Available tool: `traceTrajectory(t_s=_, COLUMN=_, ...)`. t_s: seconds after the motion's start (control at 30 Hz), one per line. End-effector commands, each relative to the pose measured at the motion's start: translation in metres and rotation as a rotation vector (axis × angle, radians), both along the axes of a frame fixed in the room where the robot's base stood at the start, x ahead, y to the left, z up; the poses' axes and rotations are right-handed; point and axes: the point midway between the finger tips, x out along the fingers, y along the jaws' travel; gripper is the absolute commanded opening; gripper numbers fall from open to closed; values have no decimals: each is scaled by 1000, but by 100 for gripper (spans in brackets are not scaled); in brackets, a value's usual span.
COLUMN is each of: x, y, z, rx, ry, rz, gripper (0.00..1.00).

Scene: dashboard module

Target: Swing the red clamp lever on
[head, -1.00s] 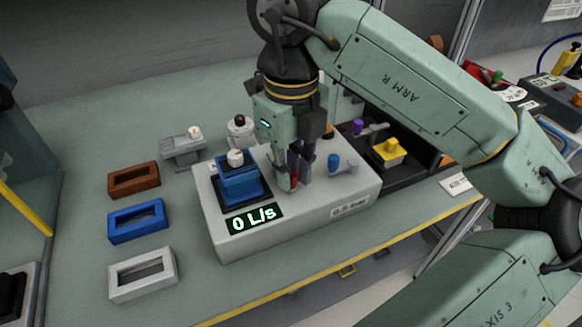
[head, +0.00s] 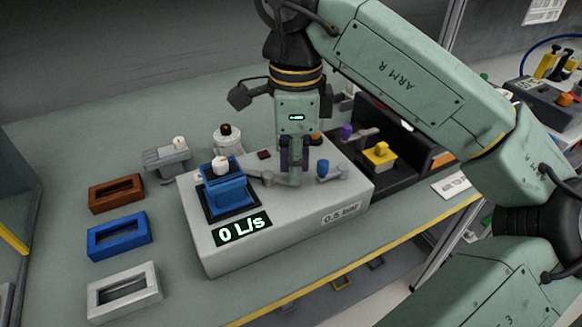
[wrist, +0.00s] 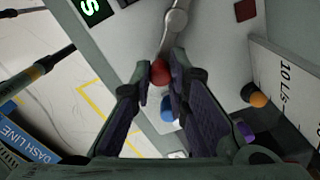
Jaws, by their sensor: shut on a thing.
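The red clamp lever has a grey arm (head: 268,178) on top of the light grey module (head: 205,245), to the right of the blue block (head: 226,188). In the wrist view its red knob (wrist: 160,72) sits between my fingertips, with the grey arm (wrist: 174,22) running away from it toward the top. My gripper (head: 295,180) points down and is shut on the red knob. In the head view my fingers hide the knob. The module's display (head: 242,230) reads 0 L/s.
A blue-knobbed lever (head: 322,168) stands close to the right of my gripper. Further right are a purple-knobbed lever (head: 347,132) and a yellow block (head: 380,155). Brown (head: 117,193), blue (head: 119,235) and white (head: 124,291) frames lie left on the bench.

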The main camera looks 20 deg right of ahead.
Motion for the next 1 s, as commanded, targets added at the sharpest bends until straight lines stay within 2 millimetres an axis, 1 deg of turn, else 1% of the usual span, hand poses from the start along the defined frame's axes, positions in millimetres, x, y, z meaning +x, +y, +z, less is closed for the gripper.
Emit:
traceTrajectory(t_s=0.3, x=13, y=-7, z=1, rx=0, ry=-2, rz=300, gripper=0)
traceTrajectory(t_s=0.6, x=24, y=-11, z=1, rx=0, ry=-3, rz=552, gripper=0)
traceTrajectory(t_s=0.8, x=29, y=-11, z=1, rx=-1, ry=-3, rz=671, gripper=0)
traceTrajectory(t_s=1.0, x=32, y=-11, z=1, rx=-1, ry=-3, rz=741, gripper=0)
